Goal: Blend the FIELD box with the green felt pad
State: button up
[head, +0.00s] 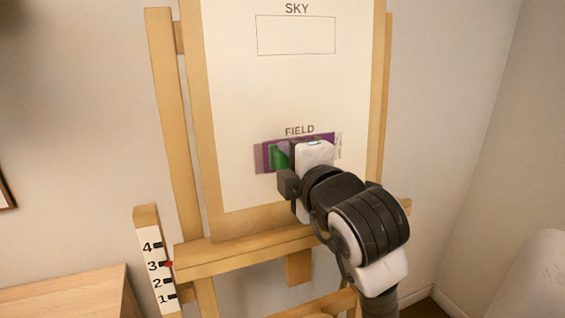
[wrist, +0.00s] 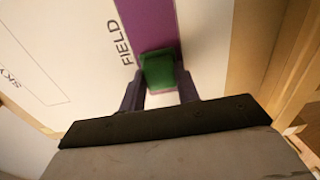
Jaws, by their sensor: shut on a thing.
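The FIELD box (head: 267,158) is on the white sheet on the easel, below the word FIELD. It is filled with purple, and lighter purple smears reach past its left and right ends. The purple band also shows in the wrist view (wrist: 160,25). My gripper (head: 287,165) is in front of the box and hides part of it. It is shut on the green felt pad (wrist: 159,70), which lies over the purple area. In the head view the pad (head: 279,157) shows at the left of the gripper. Whether it presses on the sheet is hard to tell.
The empty SKY box (head: 296,35) is higher on the sheet. The wooden easel (head: 165,100) frames the sheet, with a ledge (head: 220,262) below. A wooden surface (head: 75,295) is at bottom left.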

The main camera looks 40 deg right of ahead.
jog(key=shift+s+d+p, duration=0.25)
jog(key=shift+s+d, duration=0.3)
jog(key=shift+d, duration=1.2)
jog(key=shift+s+d+p, duration=0.25)
jog(key=shift+s+d, duration=0.25)
jog(key=shift+d, duration=1.2)
jog(key=shift+s+d+p, duration=0.25)
jog(key=shift+s+d, duration=0.3)
jog(key=shift+d, duration=1.2)
jog(key=p+v, duration=0.1)
jog(key=v, duration=0.6)
jog(key=shift+d+x, duration=0.2)
jog(key=shift+x, duration=2.45)
jog(key=shift+x, duration=0.8)
jog(key=shift+f, duration=0.1)
